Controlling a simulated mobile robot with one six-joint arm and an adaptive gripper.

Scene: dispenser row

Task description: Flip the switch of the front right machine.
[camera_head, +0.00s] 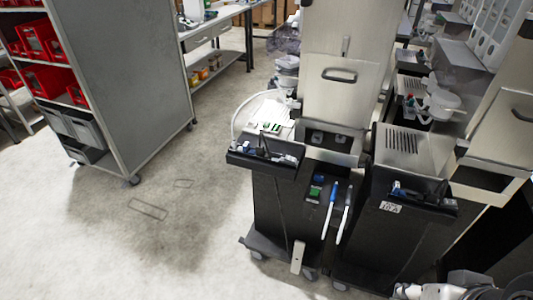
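Two dark machines with pale metal upper parts stand side by side. The right one (385,235) has a slotted grey top, a small white label on its front and a black front tray (430,203) with small items. I cannot make out a switch on it. The left one (275,215) has a small green part (315,191) on its dark panel, perhaps a switch; I cannot tell its position. Part of my arm shows at the bottom right edge. My gripper's fingers cannot be seen.
A grey shelf unit (125,80) with red bins (45,80) stands on wheels at the left. A blue-and-white stick (329,208) and a white stick stand between the machines. More machines are behind at the right. The pale floor (150,235) at front left is clear.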

